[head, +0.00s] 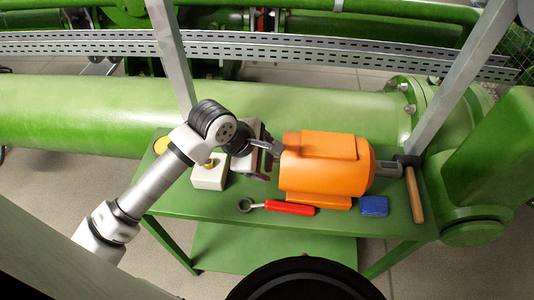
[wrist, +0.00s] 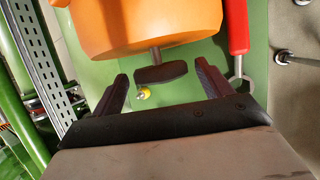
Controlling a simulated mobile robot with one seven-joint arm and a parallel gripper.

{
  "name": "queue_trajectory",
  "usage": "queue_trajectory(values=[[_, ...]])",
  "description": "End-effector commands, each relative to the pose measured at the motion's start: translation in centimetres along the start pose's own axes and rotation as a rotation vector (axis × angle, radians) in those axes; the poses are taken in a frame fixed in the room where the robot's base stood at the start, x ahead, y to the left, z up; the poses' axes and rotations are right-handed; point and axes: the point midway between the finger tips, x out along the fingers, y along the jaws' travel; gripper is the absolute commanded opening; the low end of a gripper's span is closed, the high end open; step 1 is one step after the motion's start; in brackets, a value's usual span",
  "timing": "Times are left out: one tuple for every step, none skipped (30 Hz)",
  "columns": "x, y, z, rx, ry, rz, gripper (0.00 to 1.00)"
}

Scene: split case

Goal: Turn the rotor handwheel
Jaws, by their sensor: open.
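The orange rotor housing (head: 325,170) lies on the green table, its left end facing my gripper. In the wrist view, the housing (wrist: 150,25) has a short shaft with a dark, flat handwheel (wrist: 160,73) on its end. My gripper (head: 268,160) is at the left end of the housing. It is open, with the two dark fingers in the wrist view (wrist: 161,76) on either side of the handwheel. I see gaps on both sides and cannot tell any contact. In the head view, the gripper hides most of the handwheel.
A red-handled tool with a ring end (head: 290,208) lies in front of the housing. A blue block (head: 374,206) and a wooden-handled hammer (head: 414,195) lie to the right. A cream box (head: 209,176) stands left of my gripper. A grey post rises at each side; a green pipe (head: 80,115) runs behind.

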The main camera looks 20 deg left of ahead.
Motion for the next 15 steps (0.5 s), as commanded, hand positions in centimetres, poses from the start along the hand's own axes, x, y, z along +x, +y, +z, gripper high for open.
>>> queue_trajectory(values=[[0.4,0.0,0.1,0.0,-0.002,-0.001,0.78],[0.7,0.0,0.1,0.0,-0.002,0.0,0.78],[1.0,0.0,0.1,0.0,-0.002,-0.001,0.78],[1.1,0.0,0.1,0.001,-0.001,0.0,0.78],[1.3,0.0,0.1,0.001,-0.001,0.0,0.78],[1.4,0.0,0.1,0.001,-0.001,0.001,0.78],[1.5,0.0,0.1,0.001,-0.001,0.001,0.78],[1.5,0.0,0.1,0.001,-0.001,0.001,0.78],[1.5,0.0,0.0,0.001,0.0,0.001,0.78],[1.5,0.0,0.0,0.001,0.0,0.001,0.78],[1.5,0.0,0.0,0.001,0.0,0.001,0.78],[1.5,0.0,0.0,0.001,0.0,0.001,0.78],[1.5,0.0,0.0,0.001,0.0,0.001,0.78],[1.5,0.0,0.0,0.001,0.0,0.001,0.78],[1.5,0.0,0.0,0.001,0.0,0.001,0.73]])
